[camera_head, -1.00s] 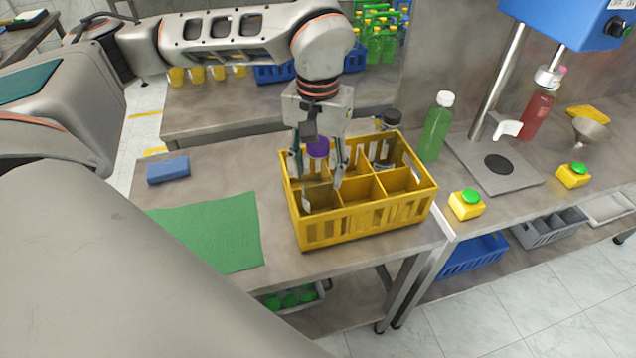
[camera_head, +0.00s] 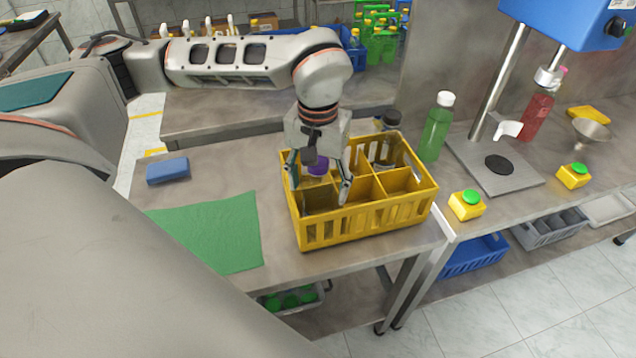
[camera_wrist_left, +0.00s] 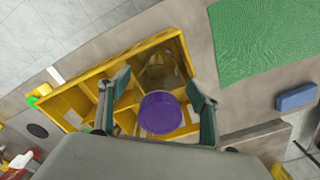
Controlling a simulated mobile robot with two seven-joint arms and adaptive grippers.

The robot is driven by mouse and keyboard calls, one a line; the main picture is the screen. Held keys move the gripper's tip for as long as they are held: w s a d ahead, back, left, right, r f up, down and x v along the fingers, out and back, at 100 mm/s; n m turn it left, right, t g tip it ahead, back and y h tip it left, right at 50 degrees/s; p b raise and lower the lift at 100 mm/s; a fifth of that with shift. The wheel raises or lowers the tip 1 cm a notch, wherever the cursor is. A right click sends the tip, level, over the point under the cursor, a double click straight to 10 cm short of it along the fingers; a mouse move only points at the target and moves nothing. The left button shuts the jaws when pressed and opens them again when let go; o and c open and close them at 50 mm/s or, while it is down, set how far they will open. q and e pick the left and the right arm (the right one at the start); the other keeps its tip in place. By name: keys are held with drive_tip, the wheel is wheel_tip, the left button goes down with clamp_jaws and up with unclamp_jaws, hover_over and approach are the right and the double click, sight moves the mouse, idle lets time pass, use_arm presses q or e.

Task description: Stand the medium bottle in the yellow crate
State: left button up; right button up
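The purple-capped bottle (camera_head: 318,167) stands in the near-left corner compartment of the yellow crate (camera_head: 385,216), its clear body partly hidden by the crate wall. The purple cap (camera_wrist_left: 160,113) and see-through body also show in the left wrist view, inside the crate (camera_wrist_left: 85,85). My left gripper (camera_head: 318,182) is above that compartment, fingers apart on both sides of the cap. In the left wrist view, the fingers (camera_wrist_left: 159,92) have gaps between them and the cap. My right gripper is not in view.
A black-capped clear bottle (camera_head: 391,120) is at the crate's back right. A green bottle (camera_head: 436,128) stands right of the crate, near the press stand (camera_head: 490,165). A green mat (camera_head: 210,232) and blue sponge (camera_head: 168,171) lie left. Bare tabletop surrounds the sponge.

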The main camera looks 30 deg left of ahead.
use_arm(q)
drive_tip(key=shift+r, duration=0.55)
wheel_tip(320, 180, up, 11)
drive_tip(key=shift+r+p, duration=0.15)
drive_tip(key=shift+p, duration=0.2)
drive_tip(key=shift+s, duration=0.1)
